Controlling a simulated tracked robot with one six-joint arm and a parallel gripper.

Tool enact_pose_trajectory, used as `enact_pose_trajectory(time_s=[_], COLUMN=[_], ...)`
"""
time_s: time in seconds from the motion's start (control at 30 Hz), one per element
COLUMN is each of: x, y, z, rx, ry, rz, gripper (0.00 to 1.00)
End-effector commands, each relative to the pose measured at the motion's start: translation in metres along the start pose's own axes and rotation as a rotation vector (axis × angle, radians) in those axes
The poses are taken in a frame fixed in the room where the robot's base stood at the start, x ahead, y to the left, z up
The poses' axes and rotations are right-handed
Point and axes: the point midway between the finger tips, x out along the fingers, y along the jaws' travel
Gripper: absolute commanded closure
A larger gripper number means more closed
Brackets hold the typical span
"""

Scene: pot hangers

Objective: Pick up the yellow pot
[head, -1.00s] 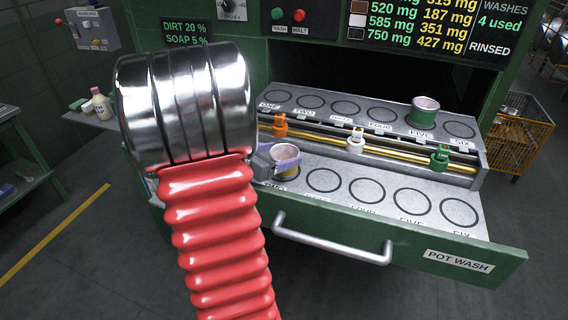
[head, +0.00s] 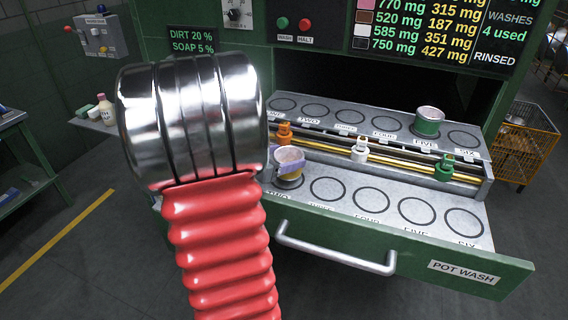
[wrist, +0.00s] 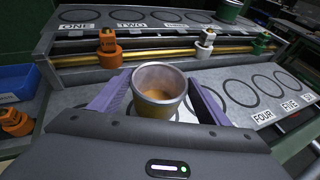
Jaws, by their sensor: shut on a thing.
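The yellow pot (wrist: 159,91) stands upright between the two purple fingers of my gripper (wrist: 156,98) in the wrist view. In the head view the pot (head: 289,171) is by the lower drawer shelf near the TWO ring, partly hidden by my gripper (head: 286,160). My gripper is shut on the pot. In the head view the pot appears a little above the shelf, but I cannot tell the exact gap.
A green pot (head: 428,122) stands on the upper shelf at FIVE. Orange (head: 284,133), white (head: 359,149) and green (head: 444,168) taps sit along the brass pipe behind the lower shelf. The drawer handle (head: 335,248) juts out in front. Lower rings right of the pot are empty.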

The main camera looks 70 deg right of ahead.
Motion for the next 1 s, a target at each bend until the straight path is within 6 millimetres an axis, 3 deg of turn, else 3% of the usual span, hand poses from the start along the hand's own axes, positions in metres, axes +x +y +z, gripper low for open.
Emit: enact_pose_trajectory(time_s=[0.6,0.8,1.0], x=[-0.046,-0.053,-0.055], y=[0.0,0.0,0.0], z=[0.126,0.146,0.15], rx=[0.005,0.003,0.0], ry=[-0.002,-0.002,0.0], rz=[0.002,0.001,0.001], gripper=[0.58,0.58,0.58])
